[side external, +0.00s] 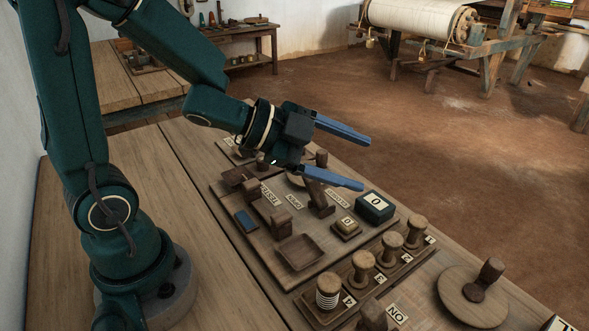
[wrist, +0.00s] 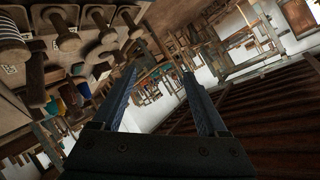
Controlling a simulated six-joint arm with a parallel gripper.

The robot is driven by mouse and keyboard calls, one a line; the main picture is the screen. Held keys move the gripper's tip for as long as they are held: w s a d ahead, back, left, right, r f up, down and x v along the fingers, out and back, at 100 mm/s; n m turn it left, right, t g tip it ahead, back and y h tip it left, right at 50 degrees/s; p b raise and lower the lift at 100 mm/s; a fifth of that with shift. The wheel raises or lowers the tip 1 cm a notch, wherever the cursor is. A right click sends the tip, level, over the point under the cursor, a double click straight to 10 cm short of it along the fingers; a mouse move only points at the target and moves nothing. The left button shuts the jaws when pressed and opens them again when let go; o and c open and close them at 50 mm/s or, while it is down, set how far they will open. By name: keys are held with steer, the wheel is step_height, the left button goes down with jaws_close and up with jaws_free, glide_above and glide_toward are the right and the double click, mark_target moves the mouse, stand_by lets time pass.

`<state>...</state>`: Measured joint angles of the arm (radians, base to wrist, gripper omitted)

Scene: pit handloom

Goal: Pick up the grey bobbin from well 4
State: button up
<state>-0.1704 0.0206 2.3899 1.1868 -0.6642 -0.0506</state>
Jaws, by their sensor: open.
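In the side external view, a bobbin wound with pale grey thread and dark bands (side external: 327,293) stands upright in the nearest well of a wooden rack (side external: 350,308), beside a tag that seems to read 4. It shows at the upper left edge of the wrist view (wrist: 10,48), partly cut off. The other wells hold bare wooden bobbins (side external: 361,266). My gripper (side external: 365,164) is open and empty, its blue fingers level and well above the board, behind and above the rack. In the wrist view my gripper (wrist: 160,74) has nothing between its fingers.
A wooden board with a dark green box (side external: 375,208), a small tagged block (side external: 346,228), a square tray (side external: 299,252) and upright wooden pieces lies left of the rack. A round wooden disc with a knob (side external: 473,295) is to the right. Bare tabletop lies at front left.

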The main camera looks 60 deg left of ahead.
mark_target(329, 282)
steer(key=s+d+f+g+h, duration=0.1)
steer(key=s+f+g+h, duration=0.1)
steer(key=s+f, duration=0.1)
steer(key=s+d+f+m+g+h, duration=0.1)
steer(key=s+d+f+g+h, duration=0.1)
steer(key=s+f+g, duration=0.1)
steer(key=s+d+f+m+g+h, duration=0.1)
steer(key=s+f+g+h, duration=0.1)
steer(key=s+f, duration=0.1)
steer(key=shift+s+d+f+g+h, duration=0.1)
steer(key=shift+s+f+g+h, duration=0.05)
steer(key=shift+s, duration=0.25)
steer(key=shift+s+d+f+g+h, duration=0.1)
steer(key=shift+s+f+g+h, duration=0.05)
steer(key=shift+s, duration=0.25)
steer(key=shift+s+a+f+n, duration=0.15)
steer(key=shift+s+f+n, duration=0.1)
steer(key=shift+f+n, duration=0.25)
steer(key=shift+f, duration=0.15)
steer(key=shift+x, duration=2.45)
steer(key=shift+w, duration=0.1)
jaws_close()
